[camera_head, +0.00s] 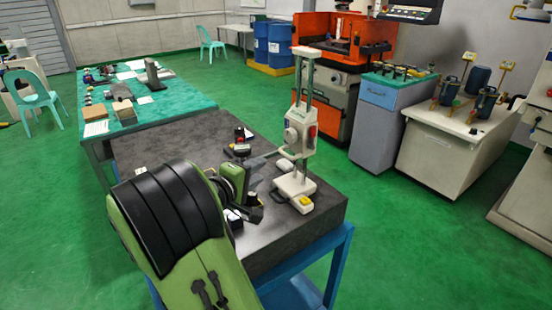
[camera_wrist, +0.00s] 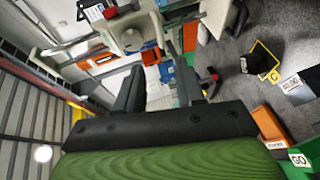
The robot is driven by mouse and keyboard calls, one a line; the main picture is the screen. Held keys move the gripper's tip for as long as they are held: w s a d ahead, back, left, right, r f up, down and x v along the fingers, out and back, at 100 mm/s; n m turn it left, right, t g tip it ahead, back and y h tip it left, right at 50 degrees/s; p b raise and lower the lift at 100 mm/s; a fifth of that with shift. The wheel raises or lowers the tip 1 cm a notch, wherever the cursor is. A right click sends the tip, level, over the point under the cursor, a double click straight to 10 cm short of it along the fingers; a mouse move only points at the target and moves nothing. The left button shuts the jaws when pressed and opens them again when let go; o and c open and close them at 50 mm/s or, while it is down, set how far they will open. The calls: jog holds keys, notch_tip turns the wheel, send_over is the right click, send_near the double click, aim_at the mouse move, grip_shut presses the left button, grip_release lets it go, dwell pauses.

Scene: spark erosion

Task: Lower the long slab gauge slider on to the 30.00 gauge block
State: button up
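The long slab gauge (camera_head: 302,100) stands upright on the dark stone table, with two tall columns and a pale base (camera_head: 295,187). Its pale slider (camera_head: 300,130) sits partway up the columns, clear above the base. In the wrist view the pale body of the gauge (camera_wrist: 130,32) shows beyond my fingers, at upper left. My gripper (camera_wrist: 160,88) has its two black fingers apart, with nothing clearly between them. In the head view my green wrist is just left of the gauge. I cannot pick out the 30.00 gauge block; the small labels are too blurred to read surely.
A dark-and-red instrument (camera_head: 240,134) stands behind my wrist on the stone table (camera_head: 165,145). A green-topped table (camera_head: 150,108) adjoins the stone table.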

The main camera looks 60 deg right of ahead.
aim_at(285, 155)
jog(key=x, duration=1.3)
jog(key=shift+a, duration=0.1)
grip_shut()
